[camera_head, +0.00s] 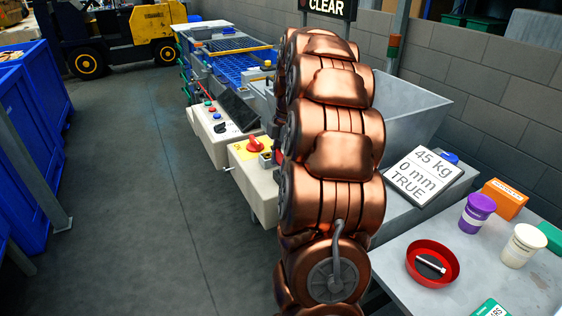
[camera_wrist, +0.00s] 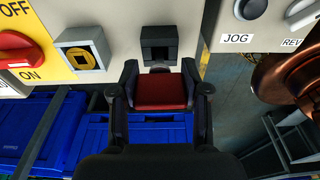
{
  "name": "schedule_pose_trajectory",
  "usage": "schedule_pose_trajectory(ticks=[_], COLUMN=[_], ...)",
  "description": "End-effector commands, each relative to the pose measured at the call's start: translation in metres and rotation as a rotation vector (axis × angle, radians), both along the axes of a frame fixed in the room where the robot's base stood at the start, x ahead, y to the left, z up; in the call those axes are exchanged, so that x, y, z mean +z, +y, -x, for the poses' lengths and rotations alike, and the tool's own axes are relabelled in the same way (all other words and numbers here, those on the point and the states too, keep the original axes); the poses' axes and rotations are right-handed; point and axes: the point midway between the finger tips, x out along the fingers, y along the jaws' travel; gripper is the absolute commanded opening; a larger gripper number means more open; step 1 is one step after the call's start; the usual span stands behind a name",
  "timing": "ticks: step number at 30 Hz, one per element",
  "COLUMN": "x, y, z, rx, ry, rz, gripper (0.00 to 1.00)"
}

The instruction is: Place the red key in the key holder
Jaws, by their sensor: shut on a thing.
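The red key (camera_wrist: 160,92) sits between the two dark fingers of my gripper (camera_wrist: 160,78) in the wrist view. My gripper is shut on it. A dark, square, socket-like fitting (camera_wrist: 159,36) on the cream panel lies straight ahead of the key and looks like the key holder. The key appears just below and in front of it, and I cannot tell whether they touch. A grey square fitting with a yellow face (camera_wrist: 84,56) is on the panel to the left. In the head view, my copper arm hides my gripper and the key.
A red rotary switch (camera_wrist: 16,52) on a yellow plate is at the left of the panel; it also shows in the head view (camera_head: 255,146). Knobs (camera_wrist: 250,8) sit at upper right. Blue crates (camera_wrist: 130,130) lie below. A table (camera_head: 400,290) with a red bowl (camera_head: 420,279) stands at right.

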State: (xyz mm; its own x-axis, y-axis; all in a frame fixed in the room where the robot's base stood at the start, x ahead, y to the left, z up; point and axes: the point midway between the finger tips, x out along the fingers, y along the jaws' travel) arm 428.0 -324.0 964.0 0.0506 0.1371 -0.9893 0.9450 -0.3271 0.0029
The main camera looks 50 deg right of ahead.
Motion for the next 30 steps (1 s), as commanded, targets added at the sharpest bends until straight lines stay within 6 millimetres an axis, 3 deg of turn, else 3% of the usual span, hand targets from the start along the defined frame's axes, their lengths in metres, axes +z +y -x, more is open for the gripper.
schedule_pose_trajectory(ticks=[8, 9, 16, 25, 30], x=[-0.011, -0.011, -0.015, -0.018, -0.005], y=[0.002, 0.002, 0.004, 0.006, 0.007], z=[0.002, 0.002, 0.003, 0.004, 0.004], rx=[-0.001, -0.002, -0.002, -0.002, -0.003], ry=[0.011, 0.011, 0.017, 0.025, 0.026], rz=[-0.013, -0.014, -0.022, -0.032, -0.034], gripper=[0.06, 0.48, 0.71, 0.71, 0.71])
